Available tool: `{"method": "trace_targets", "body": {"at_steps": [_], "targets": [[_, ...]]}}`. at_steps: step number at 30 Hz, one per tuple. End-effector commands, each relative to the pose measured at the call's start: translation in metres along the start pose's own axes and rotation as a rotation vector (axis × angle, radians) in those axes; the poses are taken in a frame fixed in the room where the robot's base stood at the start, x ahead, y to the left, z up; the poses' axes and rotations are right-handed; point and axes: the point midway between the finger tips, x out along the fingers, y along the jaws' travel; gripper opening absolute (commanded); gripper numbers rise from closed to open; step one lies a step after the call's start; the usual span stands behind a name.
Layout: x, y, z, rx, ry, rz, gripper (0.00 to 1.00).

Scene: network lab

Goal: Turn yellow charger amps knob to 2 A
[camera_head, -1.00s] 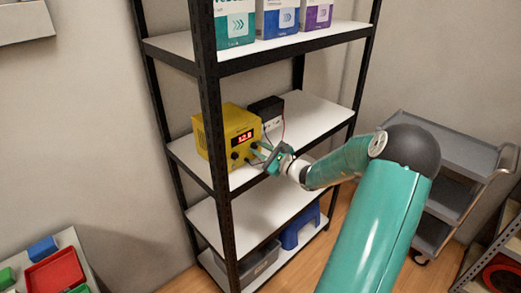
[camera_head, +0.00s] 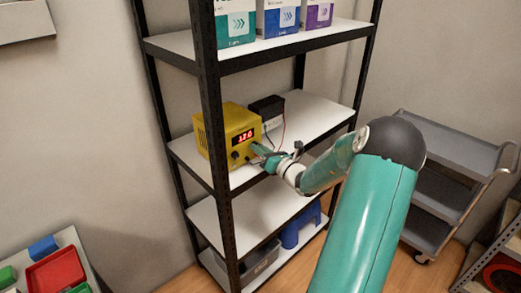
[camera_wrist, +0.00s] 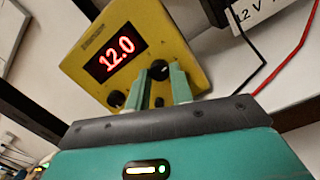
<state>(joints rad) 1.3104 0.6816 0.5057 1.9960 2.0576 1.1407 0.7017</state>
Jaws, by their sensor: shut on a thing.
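The yellow charger (camera_head: 213,133) stands on the middle shelf, and its lit red display reads 12.0 in the wrist view (camera_wrist: 112,53). Two dark knobs sit below the display. The left knob (camera_wrist: 116,98) is clear of my fingers. The right knob (camera_wrist: 158,70) is between my fingertips and carries a pale pointer mark. My gripper (camera_head: 260,154) reaches the charger's front from the right and is shut on the right knob; its green fingers show in the wrist view (camera_wrist: 160,80). The knob labels are too small to read.
A black battery (camera_head: 267,111) with red and black leads stands behind the charger to the right. The black shelf post (camera_head: 215,150) is close at the left. Boxes (camera_head: 280,17) fill the shelf above. A grey cart (camera_head: 440,155) stands at the right.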

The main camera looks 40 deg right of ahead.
Motion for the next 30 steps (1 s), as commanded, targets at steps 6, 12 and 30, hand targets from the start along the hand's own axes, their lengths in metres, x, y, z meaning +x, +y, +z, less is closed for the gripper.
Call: {"method": "trace_targets", "body": {"at_steps": [6,12,30], "targets": [[-0.0009,0.0004,-0.0007,0.204,-0.011,-0.02,0.0],[-0.001,0.0009,-0.0009,0.394,-0.023,-0.038,0.0],[-0.0009,0.0031,-0.0007,0.96,-0.057,-0.089,0.0]]}}
